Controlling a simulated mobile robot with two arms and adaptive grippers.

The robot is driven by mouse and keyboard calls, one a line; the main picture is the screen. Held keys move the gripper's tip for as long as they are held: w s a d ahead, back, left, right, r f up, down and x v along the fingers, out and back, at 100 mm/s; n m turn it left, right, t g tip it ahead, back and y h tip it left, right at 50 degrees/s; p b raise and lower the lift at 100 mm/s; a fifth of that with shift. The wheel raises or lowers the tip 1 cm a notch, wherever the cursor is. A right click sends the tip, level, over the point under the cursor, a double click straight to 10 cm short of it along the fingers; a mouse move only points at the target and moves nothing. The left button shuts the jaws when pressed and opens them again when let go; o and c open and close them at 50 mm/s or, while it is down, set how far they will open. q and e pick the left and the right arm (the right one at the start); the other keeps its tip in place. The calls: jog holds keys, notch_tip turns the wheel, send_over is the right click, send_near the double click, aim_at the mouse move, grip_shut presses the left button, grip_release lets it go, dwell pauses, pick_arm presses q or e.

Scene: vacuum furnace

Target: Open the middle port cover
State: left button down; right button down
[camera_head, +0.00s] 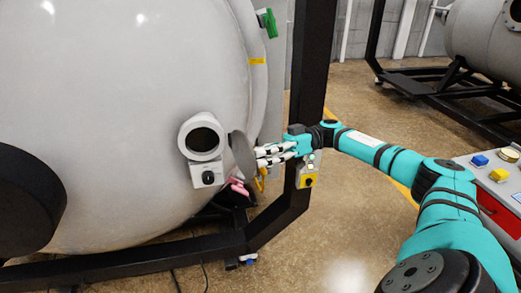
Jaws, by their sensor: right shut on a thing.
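The port (203,137) is a short round tube with a dark open hole on the front of the big grey furnace (110,90). Its cover (243,155) is a grey disc seen at a slant, just right of the port and clear of the hole. My right gripper (262,156) reaches in from the right, and its fingers are shut on the edge of the cover. The exact contact is small and partly hidden. My left gripper is out of view.
A small knob box (207,174) sits under the port. A control panel (490,175) is at right. Open floor (345,235) lies between.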

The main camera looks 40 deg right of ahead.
jog(key=shift+d, duration=0.1)
jog(key=c, duration=1)
grip_release()
jog(key=shift+c, duration=0.2)
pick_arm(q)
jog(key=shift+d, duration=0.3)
pick_arm(e)
jog(key=v, duration=1.1)
jog(key=shift+d, duration=0.35)
